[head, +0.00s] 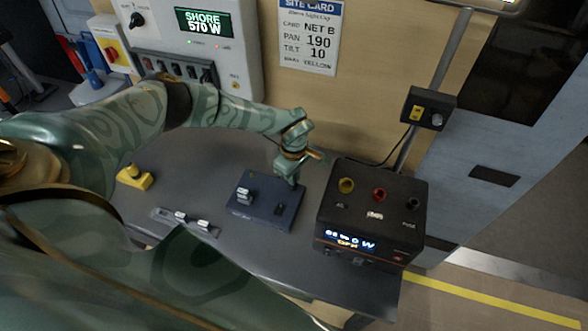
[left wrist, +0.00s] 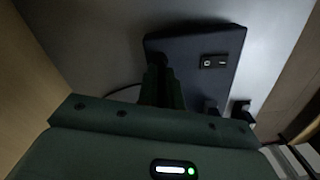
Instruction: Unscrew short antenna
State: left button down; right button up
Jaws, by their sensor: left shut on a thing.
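A dark blue box (head: 258,212) lies on the grey desk, with a small switch on its top and a pale-topped part (head: 243,195) on its left side. My left gripper (head: 291,181) points down at the box's far right corner and is shut. The thing between its fingers, taken to be the short antenna, is hidden by them. My right gripper is not in view.
A black power unit (head: 365,215) with yellow, red and black knobs stands close right of the box. A yellow block (head: 134,178) and a strip with small pale-topped parts (head: 185,221) lie to the left. A metal pole (head: 437,75) rises behind.

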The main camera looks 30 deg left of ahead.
pick_arm(q)
jog(key=shift+n, duration=0.7)
jog(key=shift+n+p, duration=0.4)
jog(key=shift+r, duration=0.2)
jog(key=shift+r+p, duration=0.85)
jog(key=shift+r, duration=0.05)
